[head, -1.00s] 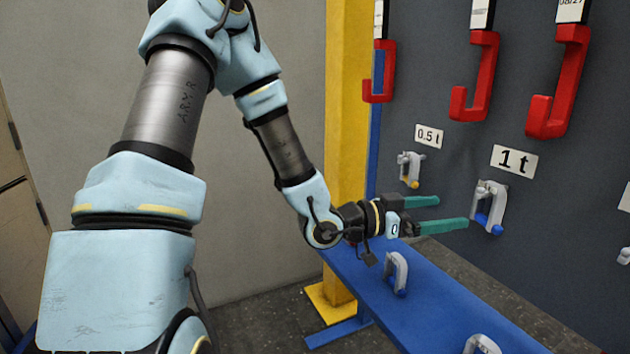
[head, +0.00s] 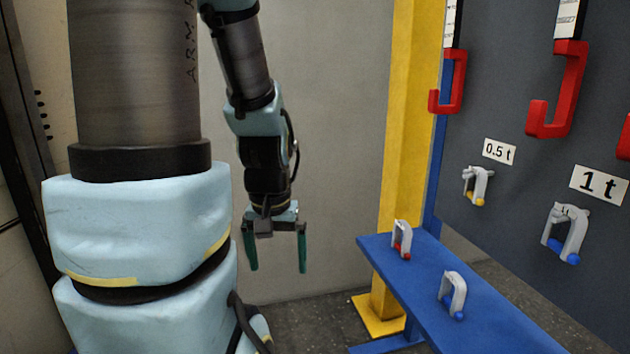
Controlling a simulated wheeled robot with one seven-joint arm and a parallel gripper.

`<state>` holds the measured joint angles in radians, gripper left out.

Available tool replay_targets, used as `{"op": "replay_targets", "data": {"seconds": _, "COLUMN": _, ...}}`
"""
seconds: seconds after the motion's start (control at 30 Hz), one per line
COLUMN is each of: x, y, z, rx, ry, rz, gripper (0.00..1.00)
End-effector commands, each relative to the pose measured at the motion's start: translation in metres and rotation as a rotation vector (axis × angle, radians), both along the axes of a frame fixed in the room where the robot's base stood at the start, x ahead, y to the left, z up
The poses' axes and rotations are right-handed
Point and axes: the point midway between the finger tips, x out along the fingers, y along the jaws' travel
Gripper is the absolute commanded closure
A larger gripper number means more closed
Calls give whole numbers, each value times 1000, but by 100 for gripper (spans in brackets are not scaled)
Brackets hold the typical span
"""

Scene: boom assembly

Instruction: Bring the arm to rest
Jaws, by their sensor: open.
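My gripper (head: 277,250) hangs from my arm at the middle left of the head view. Its two green fingers point down and stand well apart, with nothing between them. It is left of the blue bench and the yellow post, in front of the bare grey wall, and touches nothing that I can see. My arm is folded, with its upper links at the left and partly out of the picture.
A blue bench (head: 500,318) bears a shackle with a red pin (head: 402,238) and one with a blue pin (head: 453,293). Two shackles hang on the dark board under the 0.5 t (head: 499,152) and 1 t (head: 599,185) labels. Red hooks (head: 563,90) hang above. A yellow post (head: 411,130) stands behind the bench.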

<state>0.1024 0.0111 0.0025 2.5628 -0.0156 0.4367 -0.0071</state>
Motion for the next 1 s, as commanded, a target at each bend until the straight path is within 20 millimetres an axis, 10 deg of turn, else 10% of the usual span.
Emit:
{"op": "replay_targets", "data": {"seconds": 0.6, "x": 3, "y": -2, "z": 168, "rx": 5, "ry": -9, "rz": -19, "gripper": 0}}
{"op": "replay_targets", "data": {"seconds": 1.0, "x": 3, "y": -2, "z": 203, "rx": 5, "ry": -9, "rz": -20, "gripper": 0}}
